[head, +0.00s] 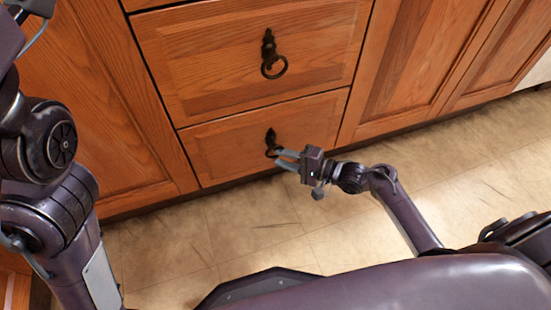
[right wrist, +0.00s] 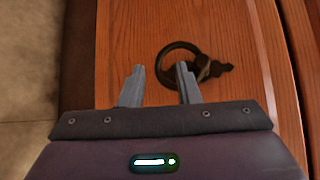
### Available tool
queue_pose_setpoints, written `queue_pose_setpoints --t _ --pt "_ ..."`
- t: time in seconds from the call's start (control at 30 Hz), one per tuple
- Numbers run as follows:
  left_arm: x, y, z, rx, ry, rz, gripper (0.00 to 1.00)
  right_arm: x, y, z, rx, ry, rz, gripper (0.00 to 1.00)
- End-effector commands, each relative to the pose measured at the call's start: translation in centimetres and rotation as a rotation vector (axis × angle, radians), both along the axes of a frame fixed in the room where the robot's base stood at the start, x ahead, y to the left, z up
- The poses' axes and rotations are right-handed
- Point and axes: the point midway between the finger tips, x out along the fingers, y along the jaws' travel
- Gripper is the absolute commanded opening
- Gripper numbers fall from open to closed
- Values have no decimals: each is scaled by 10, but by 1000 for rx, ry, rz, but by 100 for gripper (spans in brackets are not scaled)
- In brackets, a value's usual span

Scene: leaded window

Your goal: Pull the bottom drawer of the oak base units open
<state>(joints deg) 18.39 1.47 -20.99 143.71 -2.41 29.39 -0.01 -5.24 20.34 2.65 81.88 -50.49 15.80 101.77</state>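The bottom drawer (head: 225,145) of the oak base units is shut, its front flush with the units. Its dark iron ring pull (head: 271,140) hangs on the front; it also shows in the right wrist view (right wrist: 170,50). My right gripper (head: 280,157) is at the ring in the head view. In the right wrist view its two fingers (right wrist: 160,82) are apart with a gap between them. The ring lies just beyond the fingertips, nearer the right-hand finger, which overlaps its lower edge. I cannot tell whether they touch. My left arm shows at the left; its gripper is not seen.
Above is another shut drawer (head: 245,65) with its own ring pull (head: 273,60). Cupboard doors stand on both sides. The tiled floor (head: 265,220) in front of the units is clear between them and my base.

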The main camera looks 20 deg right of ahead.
Motion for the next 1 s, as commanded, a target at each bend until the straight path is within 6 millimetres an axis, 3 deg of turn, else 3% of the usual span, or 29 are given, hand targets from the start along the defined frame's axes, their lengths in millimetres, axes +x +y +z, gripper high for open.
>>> queue_pose_setpoints --t 0.2,0.5,0.77,1.0 --pt "-5 7 1 -17 -22 22 36 16 17 -4 0 -3 -1 30" --pt "-6 8 3 -19 -23 25 36 18 20 -4 -2 0 -1 30" --pt "-6 8 3 -19 -23 26 36 18 20 -4 -2 -1 -1 0" --pt "-6 8 3 -20 -24 26 36 18 19 -4 -3 0 0 0"
